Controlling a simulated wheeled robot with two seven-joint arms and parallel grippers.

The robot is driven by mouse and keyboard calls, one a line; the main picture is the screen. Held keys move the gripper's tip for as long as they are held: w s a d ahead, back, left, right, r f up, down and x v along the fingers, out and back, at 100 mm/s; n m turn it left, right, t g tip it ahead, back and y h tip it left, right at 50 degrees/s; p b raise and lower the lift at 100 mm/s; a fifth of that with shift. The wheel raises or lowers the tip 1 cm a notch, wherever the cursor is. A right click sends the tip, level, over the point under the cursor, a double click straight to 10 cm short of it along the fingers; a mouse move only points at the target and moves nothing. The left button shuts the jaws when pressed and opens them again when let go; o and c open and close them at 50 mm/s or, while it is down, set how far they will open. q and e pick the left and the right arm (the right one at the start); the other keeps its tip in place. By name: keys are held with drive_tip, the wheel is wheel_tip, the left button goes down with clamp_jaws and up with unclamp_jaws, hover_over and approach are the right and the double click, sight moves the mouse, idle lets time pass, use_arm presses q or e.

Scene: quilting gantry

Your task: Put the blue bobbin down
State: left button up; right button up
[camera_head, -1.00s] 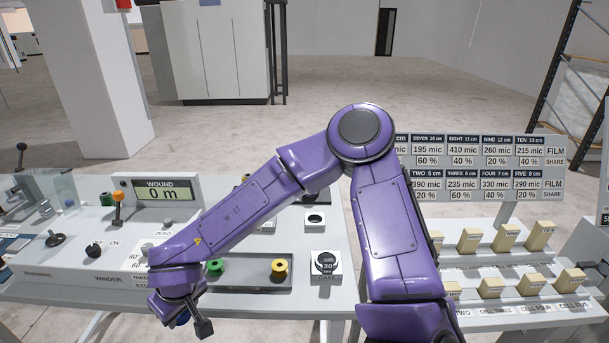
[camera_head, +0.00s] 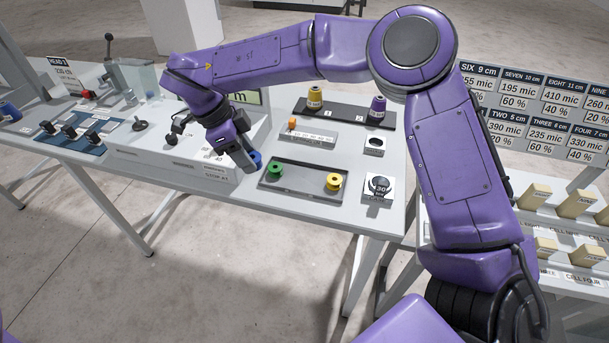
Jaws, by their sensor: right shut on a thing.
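The blue bobbin (camera_head: 256,157) shows in the head view, partly hidden behind the fingers of my right gripper (camera_head: 249,162). That gripper is shut on the bobbin and points down, at the left end of a dark grey tray (camera_head: 305,199). I cannot tell whether the bobbin touches the surface below it. In the tray stand a green bobbin (camera_head: 275,170) at the left and a yellow bobbin (camera_head: 334,182) at the right. My left gripper is out of view.
A dark rack behind holds a yellow spool (camera_head: 315,98) and a purple spool (camera_head: 377,109). A white dial box (camera_head: 378,188) stands right of the tray. The winder (camera_head: 190,155) with knobs is to the left. The tray's middle is free.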

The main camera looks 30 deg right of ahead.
drive_tip(key=p, duration=0.3)
approach(305, 179)
drive_tip(key=p+x, duration=0.1)
drive_tip(key=x, duration=0.1)
drive_tip(key=p+x, duration=0.1)
drive_tip(key=x, duration=0.2)
drive_tip(key=shift+s+d+f, duration=0.15)
drive_tip(key=shift+d, duration=0.15)
drive_tip(key=shift+f, duration=0.3)
drive_tip(key=shift+f, duration=0.1)
drive_tip(key=o, duration=1.2)
drive_tip(key=shift+c, duration=0.2)
